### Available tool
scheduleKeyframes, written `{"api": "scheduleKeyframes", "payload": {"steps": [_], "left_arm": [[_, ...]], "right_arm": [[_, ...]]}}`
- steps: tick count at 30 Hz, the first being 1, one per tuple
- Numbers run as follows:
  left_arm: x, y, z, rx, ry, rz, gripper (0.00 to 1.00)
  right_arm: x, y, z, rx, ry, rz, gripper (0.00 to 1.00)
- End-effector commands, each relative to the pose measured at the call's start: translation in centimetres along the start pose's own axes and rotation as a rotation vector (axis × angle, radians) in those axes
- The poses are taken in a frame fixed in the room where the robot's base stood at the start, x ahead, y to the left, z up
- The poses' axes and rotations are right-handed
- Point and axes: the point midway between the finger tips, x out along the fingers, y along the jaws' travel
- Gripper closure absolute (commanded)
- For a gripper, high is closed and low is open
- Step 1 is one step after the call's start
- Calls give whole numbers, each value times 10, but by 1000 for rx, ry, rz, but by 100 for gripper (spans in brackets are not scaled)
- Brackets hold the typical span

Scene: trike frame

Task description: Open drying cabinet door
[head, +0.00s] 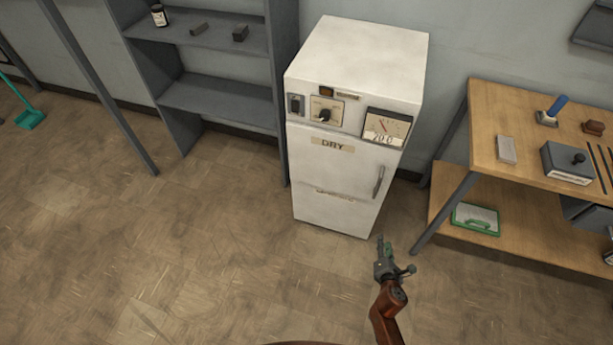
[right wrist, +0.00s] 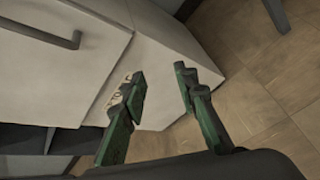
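The drying cabinet (head: 335,185) is a white upright box with a "DRY" label, a dial and a gauge on its upper front. Its door is shut, with a dark vertical handle (head: 378,181) at the right edge. The handle also shows at the upper left of the right wrist view (right wrist: 45,28). My right gripper (head: 384,245) is in front of the cabinet's lower right corner, below the handle and apart from it. Its green-and-black fingers (right wrist: 160,85) are spread with nothing between them. My left gripper is not in view.
A wooden workbench (head: 500,120) with tools and a lower shelf stands right of the cabinet. A grey shelf unit (head: 222,98) stands to its left. A green dustpan (head: 30,118) is at the far left. The floor (head: 230,265) before the cabinet is clear.

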Motion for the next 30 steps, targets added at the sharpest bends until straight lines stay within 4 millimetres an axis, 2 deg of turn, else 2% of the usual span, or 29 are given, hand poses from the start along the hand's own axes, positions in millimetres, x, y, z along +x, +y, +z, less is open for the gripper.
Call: {"api": "scheduleKeyframes", "payload": {"steps": [1, 3, 6, 10, 13, 16, 24, 30], "left_arm": [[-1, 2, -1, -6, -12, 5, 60], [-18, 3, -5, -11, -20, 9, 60], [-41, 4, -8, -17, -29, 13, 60], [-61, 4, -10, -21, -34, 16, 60], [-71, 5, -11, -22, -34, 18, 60], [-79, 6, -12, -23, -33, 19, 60], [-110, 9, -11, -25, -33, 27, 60], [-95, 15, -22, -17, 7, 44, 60]], "right_arm": [[14, 25, 9, -138, -58, 54, 72], [16, 67, 35, -320, -149, 112, 72], [11, 115, 63, -522, -269, 161, 72], [1, 152, 86, -678, -376, 184, 72], [-2, 165, 96, -730, -414, 188, 72], [5, 172, 102, -742, -425, 189, 72], [43, 184, 113, -738, -420, 189, 72], [61, 190, 119, -737, -419, 188, 72]]}}
